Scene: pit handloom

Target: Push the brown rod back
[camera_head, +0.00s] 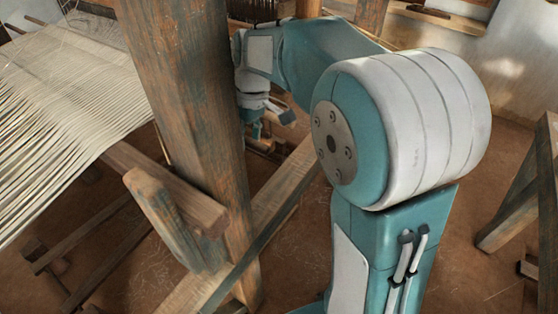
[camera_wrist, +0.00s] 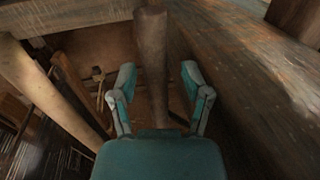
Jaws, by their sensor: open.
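In the wrist view a brown rod (camera_wrist: 151,62) runs down from the top edge and passes between the two fingers of my gripper (camera_wrist: 158,85). The fingers stand apart on either side of it. I cannot tell whether either finger touches it. In the head view my gripper (camera_head: 266,125) is small, just right of the big wooden post, and partly hidden. I cannot clearly pick out the rod in the head view.
A thick wooden post (camera_head: 185,110) stands left of my arm. White warp threads (camera_head: 65,85) stretch across the left. A long low beam (camera_head: 270,205) runs along the floor behind my arm. A wooden stand (camera_head: 515,205) is at the right. Bare floor (camera_head: 480,270) lies between.

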